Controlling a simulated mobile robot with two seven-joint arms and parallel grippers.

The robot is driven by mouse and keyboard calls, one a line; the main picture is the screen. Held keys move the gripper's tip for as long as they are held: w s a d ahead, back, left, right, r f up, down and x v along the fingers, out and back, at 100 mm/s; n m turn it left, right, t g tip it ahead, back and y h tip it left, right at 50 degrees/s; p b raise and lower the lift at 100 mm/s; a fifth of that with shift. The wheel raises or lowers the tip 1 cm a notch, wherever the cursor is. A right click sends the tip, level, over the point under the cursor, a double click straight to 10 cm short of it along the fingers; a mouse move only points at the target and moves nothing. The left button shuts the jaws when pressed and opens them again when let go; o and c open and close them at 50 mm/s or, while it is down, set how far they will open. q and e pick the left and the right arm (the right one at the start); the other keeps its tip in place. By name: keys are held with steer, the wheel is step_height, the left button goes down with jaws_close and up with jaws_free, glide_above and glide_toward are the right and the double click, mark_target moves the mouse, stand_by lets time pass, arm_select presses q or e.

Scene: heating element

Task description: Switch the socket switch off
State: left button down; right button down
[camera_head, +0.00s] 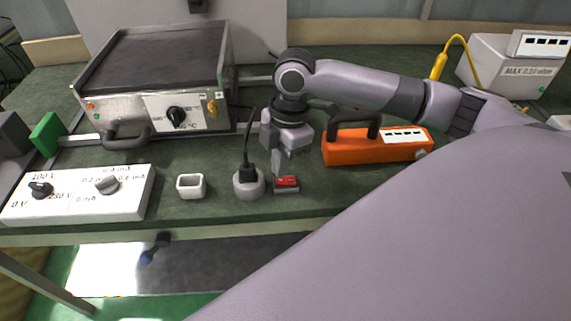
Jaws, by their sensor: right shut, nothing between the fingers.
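The socket switch (286,183) is a small red rocker on a grey base near the front edge of the bench. Beside it on the left is the round grey socket (249,186) with a black plug and cable in it. My right gripper (282,174) points down at the switch with its fingers shut and empty. Its fingertips are at or just above the back left part of the red rocker; I cannot tell whether they touch. The fingers hide part of the switch. My left gripper is not in view.
A heating unit (152,80) with a knob stands at the back left. A white control box (75,205) with two knobs and a small white cup (191,186) are on the left. An orange box (350,151) with a black handle stands close right of my gripper.

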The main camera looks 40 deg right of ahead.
mark_target(281, 179)
steer(key=shift+f, duration=1.15)
stand_by(0.8)
steer(key=shift+r, duration=0.1)
step_height(281, 179, up, 5)
steer(key=p, duration=0.5)
steer(key=shift+p, duration=0.35)
steer(key=shift+r, duration=0.95)
